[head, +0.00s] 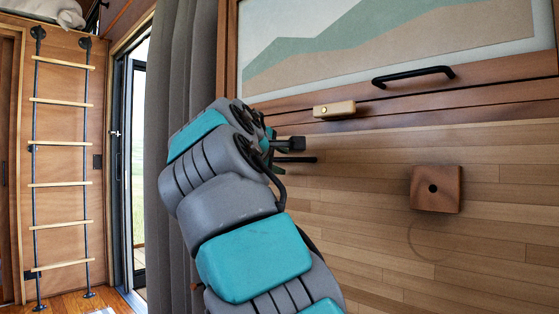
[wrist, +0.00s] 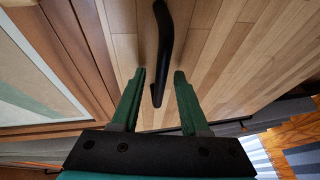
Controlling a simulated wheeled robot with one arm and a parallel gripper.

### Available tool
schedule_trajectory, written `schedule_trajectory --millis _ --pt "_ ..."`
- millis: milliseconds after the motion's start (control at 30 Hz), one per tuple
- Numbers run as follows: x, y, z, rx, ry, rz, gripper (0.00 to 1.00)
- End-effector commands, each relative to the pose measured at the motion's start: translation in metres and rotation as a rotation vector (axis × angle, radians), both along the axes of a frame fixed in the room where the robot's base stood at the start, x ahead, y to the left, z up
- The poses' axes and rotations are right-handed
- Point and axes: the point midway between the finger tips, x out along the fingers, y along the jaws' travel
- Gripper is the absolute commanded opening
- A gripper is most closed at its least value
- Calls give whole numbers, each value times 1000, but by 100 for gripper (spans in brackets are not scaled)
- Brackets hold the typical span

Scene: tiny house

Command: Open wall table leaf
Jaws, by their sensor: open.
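A planked wooden panel (head: 360,230) fills the lower right of the head view, below a framed picture panel (head: 330,40). In the wrist view a black bar handle (wrist: 163,45) stands off the planks (wrist: 225,45). My gripper (wrist: 161,72) is open, its two green fingers on either side of the handle's near end; I cannot tell whether they touch it. In the head view my gripper (head: 290,152) is close to the planks, largely hidden by my arm. I cannot tell which panel is the table leaf; both look upright and flush.
Another black handle (head: 413,76) and a small pale wooden latch (head: 334,109) are on the picture panel's lower rail. A square wooden block (head: 436,189) sits on the planks. A grey curtain (head: 180,90), a glass door (head: 138,160) and a ladder (head: 62,165) are at left.

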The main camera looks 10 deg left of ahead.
Motion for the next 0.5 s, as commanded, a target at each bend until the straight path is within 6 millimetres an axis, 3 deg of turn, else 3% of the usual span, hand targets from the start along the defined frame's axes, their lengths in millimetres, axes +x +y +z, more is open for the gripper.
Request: schedule_trajectory --millis 100,500 --pt "0 0 0 0 0 0 45" --pt "0 0 -1 0 1 0 0"
